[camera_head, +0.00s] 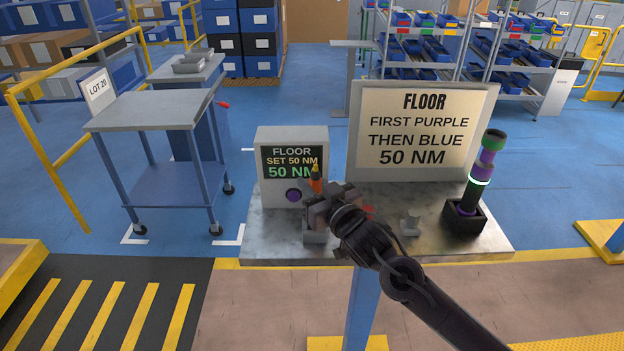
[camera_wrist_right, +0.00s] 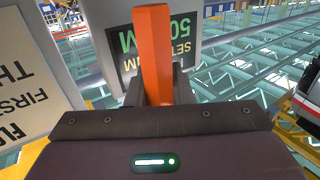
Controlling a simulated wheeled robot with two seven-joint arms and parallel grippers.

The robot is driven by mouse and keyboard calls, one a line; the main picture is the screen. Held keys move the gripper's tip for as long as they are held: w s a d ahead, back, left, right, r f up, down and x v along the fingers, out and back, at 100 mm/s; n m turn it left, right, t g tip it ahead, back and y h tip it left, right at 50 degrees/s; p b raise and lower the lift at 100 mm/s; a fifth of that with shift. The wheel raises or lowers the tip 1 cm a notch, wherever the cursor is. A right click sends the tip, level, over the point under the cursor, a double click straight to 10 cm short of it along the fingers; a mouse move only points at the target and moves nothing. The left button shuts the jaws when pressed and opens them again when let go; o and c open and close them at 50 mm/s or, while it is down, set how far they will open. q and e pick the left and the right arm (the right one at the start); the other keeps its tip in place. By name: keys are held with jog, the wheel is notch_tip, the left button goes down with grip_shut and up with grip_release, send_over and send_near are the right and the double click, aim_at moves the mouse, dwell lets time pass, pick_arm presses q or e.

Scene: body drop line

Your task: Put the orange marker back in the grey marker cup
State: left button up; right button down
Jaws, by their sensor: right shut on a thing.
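The orange marker (camera_head: 316,186) stands roughly upright in my right gripper (camera_head: 322,205), with a dark and yellow tip on top. It also shows in the right wrist view (camera_wrist_right: 154,45), between the two fingers (camera_wrist_right: 158,88). A grey piece (camera_head: 314,237), apparently the marker cup, stands on the small table just below the gripper. The gripper hides its upper part, so I cannot tell whether the marker's lower end is inside it or above it. My left gripper is not in view.
A box with a "SET 50 NM" screen (camera_head: 292,142) stands close behind the gripper. A purple and green tool (camera_head: 476,180) stands in a dark holder at right. A small grey bracket (camera_head: 411,224) sits between.

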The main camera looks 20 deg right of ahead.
jog(key=shift+r, duration=0.1)
jog(key=shift+a+f+b, duration=0.1)
jog(key=shift+f+b, duration=0.2)
jog(key=shift+f, duration=0.55)
jog(key=shift+f+b, duration=0.4)
jog(key=shift+f, duration=0.4)
jog(key=shift+p, duration=0.4)
jog(key=shift+f, duration=0.1)
jog(key=shift+f+b, duration=0.75)
jog(key=shift+f, duration=0.25)
jog(key=shift+f+b, duration=0.6)
jog(key=shift+f, duration=0.45)
